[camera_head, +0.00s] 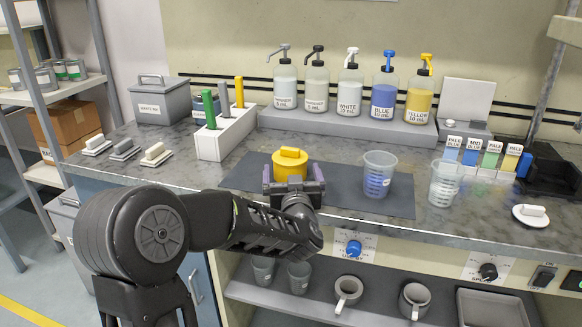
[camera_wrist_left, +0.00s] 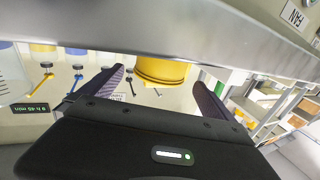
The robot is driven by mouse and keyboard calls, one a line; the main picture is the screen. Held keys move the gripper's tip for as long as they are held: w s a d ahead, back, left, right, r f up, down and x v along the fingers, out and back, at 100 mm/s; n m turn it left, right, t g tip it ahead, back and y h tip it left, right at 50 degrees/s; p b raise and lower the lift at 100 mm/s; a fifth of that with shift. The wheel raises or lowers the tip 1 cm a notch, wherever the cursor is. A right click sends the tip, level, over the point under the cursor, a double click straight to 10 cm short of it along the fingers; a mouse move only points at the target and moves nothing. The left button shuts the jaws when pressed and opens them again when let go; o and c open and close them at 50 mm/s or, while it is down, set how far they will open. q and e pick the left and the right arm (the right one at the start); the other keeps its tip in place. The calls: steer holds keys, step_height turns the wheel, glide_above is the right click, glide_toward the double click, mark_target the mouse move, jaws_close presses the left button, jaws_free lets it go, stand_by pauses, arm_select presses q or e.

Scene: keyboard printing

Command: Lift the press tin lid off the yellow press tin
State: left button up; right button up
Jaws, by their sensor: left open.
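The yellow press tin (camera_head: 289,173) stands on the dark mat at the front of the counter. Its yellow lid (camera_head: 291,153) is on top and has a raised bar handle. My left gripper (camera_head: 293,178) is open at the near side of the tin, with its fingers spread to left and right and pointing toward it. The fingers sit below the lid's handle and hide part of the tin's lower front. In the left wrist view, the tin (camera_wrist_left: 163,71) shows ahead between the two fingers (camera_wrist_left: 154,94), apart from both, partly cut off by a grey edge. The right gripper is out of view.
A clear measuring cup (camera_head: 378,175) stands on the mat (camera_head: 345,193) right of the tin, and another cup (camera_head: 446,184) farther right. A white holder (camera_head: 225,135) with green and yellow handles stands behind left. Pump bottles (camera_head: 349,90) line the back shelf.

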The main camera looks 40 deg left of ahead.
arm_select(q)
steer(key=shift+v, duration=1.8)
